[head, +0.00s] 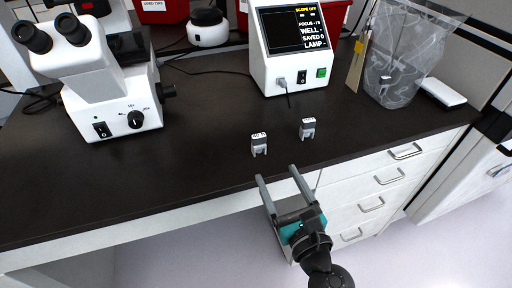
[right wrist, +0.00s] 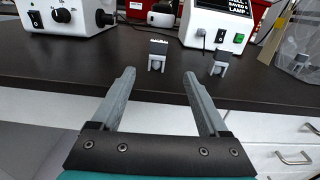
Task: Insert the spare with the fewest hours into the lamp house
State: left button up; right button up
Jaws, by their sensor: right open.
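The left spare (head: 258,144) is nearer the front edge, and the right spare (head: 307,128) is a little farther back. Their labels are too small to read surely. In the right wrist view the left spare (right wrist: 157,57) is ahead between the fingers, and the other spare (right wrist: 219,64) is to the right. My right gripper (head: 276,173) is open and empty at the bench's front edge, short of both spares. My left gripper is not in view. I cannot surely make out the lamp house.
A white microscope (head: 110,85) stands at left. A control box (head: 292,50) reading "SCOPE OFF" stands behind the spares. White drawers (head: 375,190) sit below.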

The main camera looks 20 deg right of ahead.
aim_at(258, 135)
jog(key=shift+m, duration=0.3)
jog(key=w+p, duration=0.1)
jog(key=w, duration=0.2)
jog(key=w+p, duration=0.1)
jog(key=w, duration=0.2)
jog(key=w+r+p, duration=0.1)
jog(key=w, duration=0.1)
jog(key=shift+w+a, duration=0.15)
jog(key=shift+w, duration=0.9)
jog(key=w, duration=0.2)
jog(key=w+p, duration=0.1)
jog(key=shift+w+a+r, duration=0.25)
jog(key=shift+w+r, duration=0.05)
jog(key=shift+w, duration=0.7)
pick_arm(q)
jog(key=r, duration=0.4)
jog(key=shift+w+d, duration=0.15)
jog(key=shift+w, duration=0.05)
pick_arm(e)
grip_shut()
